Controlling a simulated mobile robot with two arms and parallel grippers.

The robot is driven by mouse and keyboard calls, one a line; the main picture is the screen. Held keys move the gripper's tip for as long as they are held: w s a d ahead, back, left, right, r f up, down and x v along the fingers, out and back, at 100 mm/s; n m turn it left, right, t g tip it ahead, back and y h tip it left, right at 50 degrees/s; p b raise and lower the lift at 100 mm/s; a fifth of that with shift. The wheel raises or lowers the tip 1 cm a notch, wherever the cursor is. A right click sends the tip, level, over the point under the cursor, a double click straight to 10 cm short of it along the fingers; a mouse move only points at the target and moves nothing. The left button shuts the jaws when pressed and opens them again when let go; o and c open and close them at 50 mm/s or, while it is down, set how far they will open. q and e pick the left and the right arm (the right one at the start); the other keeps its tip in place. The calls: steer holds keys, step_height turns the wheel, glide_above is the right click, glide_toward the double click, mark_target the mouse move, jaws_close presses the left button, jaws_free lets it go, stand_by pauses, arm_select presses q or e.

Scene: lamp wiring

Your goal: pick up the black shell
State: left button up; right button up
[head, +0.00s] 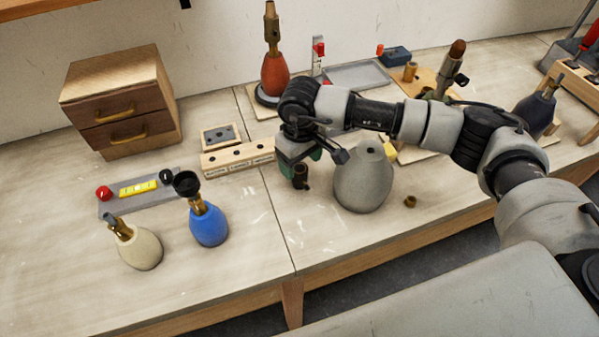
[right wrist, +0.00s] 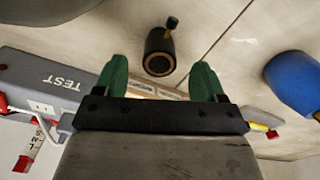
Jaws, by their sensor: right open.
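The black shell (head: 301,177) is a short dark cylinder on the bench, left of the grey lamp base (head: 363,182). In the right wrist view the shell (right wrist: 158,62) shows its open round end with a tan rim, and a small dark knob juts from its side. My right gripper (head: 300,162) is open, its green fingers just above and around the shell's place in the head view. In the right wrist view the gripper (right wrist: 162,80) has the shell ahead, between the lines of its fingers, with no contact visible. My left gripper is out of view.
A blue lamp base (head: 208,226) and a cream one (head: 139,249) stand at left. A wooden block with holes (head: 238,158) lies behind the gripper. A grey TEST box (right wrist: 50,85) shows in the wrist view.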

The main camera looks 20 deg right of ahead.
mark_target(301, 169)
step_height(301, 169, down, 4)
steer(key=shift+f+p, duration=0.25)
steer(key=shift+p, duration=0.8)
steer(key=shift+f, duration=0.3)
steer(key=shift+c, duration=0.4)
